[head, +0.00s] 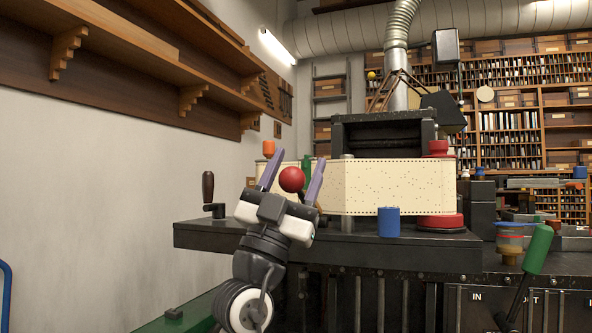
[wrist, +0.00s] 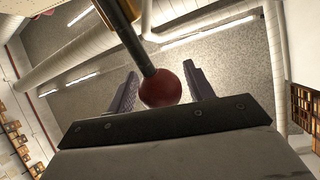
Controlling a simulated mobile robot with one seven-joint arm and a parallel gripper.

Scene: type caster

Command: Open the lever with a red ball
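The lever's red ball (head: 292,179) shows in the head view between the two purple fingers of my gripper (head: 291,177). In the wrist view the red ball (wrist: 160,88) sits at the end of a dark lever rod (wrist: 132,42) that comes from the top. My gripper (wrist: 158,85) is open, with one finger to the left of the ball and one to the right. The lever's base is hidden in the head view behind the ball and gripper.
A cream punched paper strip (head: 390,187) stands right behind the gripper. A blue cylinder (head: 389,222) and a red spool (head: 440,221) are to the right on the dark machine table (head: 330,243). A crank handle (head: 208,187) is to the left. A green-handled lever (head: 538,249) stands at right.

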